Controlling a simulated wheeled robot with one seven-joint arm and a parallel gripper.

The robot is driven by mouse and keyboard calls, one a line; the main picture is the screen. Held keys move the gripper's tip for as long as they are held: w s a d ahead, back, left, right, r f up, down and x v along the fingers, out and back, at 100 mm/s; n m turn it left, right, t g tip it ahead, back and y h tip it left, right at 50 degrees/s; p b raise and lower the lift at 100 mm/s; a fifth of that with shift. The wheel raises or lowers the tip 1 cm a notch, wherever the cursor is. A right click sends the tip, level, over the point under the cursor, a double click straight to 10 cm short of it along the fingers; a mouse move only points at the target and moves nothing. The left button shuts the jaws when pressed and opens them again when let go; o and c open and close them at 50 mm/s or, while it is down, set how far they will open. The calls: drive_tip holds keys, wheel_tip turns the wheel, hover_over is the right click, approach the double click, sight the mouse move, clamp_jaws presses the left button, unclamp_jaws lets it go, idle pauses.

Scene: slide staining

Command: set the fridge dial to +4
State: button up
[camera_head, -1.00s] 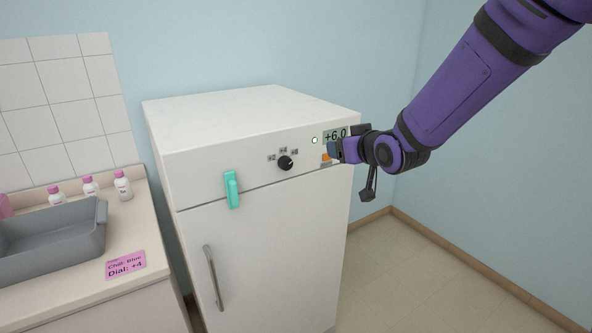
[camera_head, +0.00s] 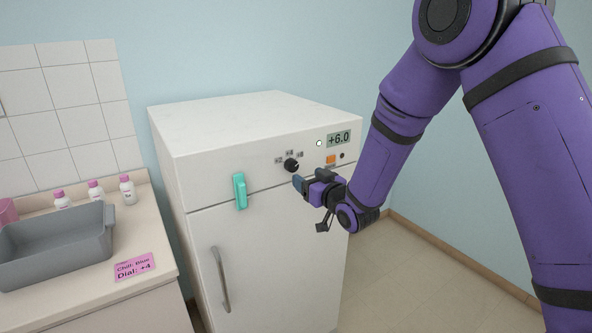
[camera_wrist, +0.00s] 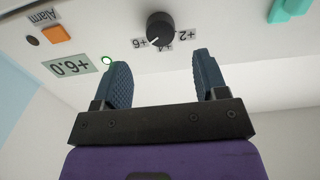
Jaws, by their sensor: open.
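The black round dial (camera_head: 291,165) is on the upper front panel of the white fridge (camera_head: 258,250), with small printed marks around it. In the wrist view the dial (camera_wrist: 160,28) shows upside down among labels +6, +4 and +2, its white pointer line towards the +6 label (camera_wrist: 139,43). The display (camera_head: 339,139) reads +6.0. My gripper (camera_head: 304,182) is just below and right of the dial, in front of the panel. In the wrist view its two blue fingers (camera_wrist: 163,78) are apart with nothing between them, and the dial lies beyond their tips.
An orange button (camera_head: 331,159) labelled Alarm and a small round light (camera_head: 319,143) sit right of the dial. A teal latch (camera_head: 240,190) and a metal handle (camera_head: 220,280) are on the front. A pink card (camera_head: 135,266) reading "Dial: +4" lies on the counter beside the grey basin (camera_head: 60,245).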

sight(294, 168)
drive_tip(key=x, duration=0.7)
drive_tip(key=c, duration=0.9)
